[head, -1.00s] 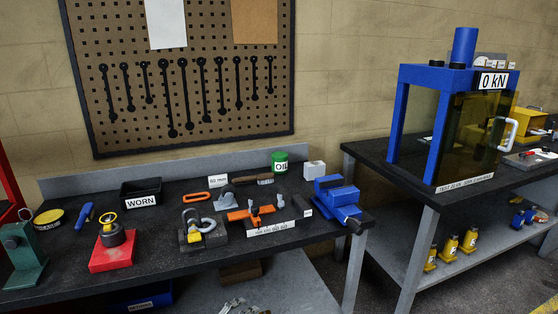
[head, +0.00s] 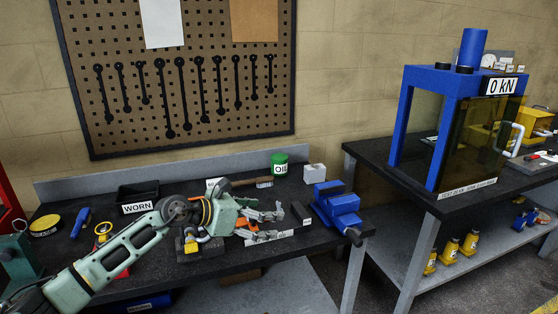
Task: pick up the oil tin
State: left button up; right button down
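The oil tin (head: 280,168) is a small green can with a white OIL label. It stands upright at the back of the dark workbench, near the wall. My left gripper (head: 277,217) reaches in from the left over the middle of the bench. Its fingers are spread and point right, with nothing seen between them. It is in front of the tin and apart from it, lower in the picture. My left arm hides part of the tools on the bench. My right gripper is not in view.
A brush (head: 252,182) lies left of the tin, and a white box (head: 314,173) stands to its right. A blue vice (head: 338,207) is at the bench's right end. A black WORN bin (head: 138,190) is behind my arm. A blue press (head: 452,80) stands on the right bench.

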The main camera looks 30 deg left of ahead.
aim_at(279, 162)
jog(key=i+j, duration=1.35)
jog(key=i, duration=0.2)
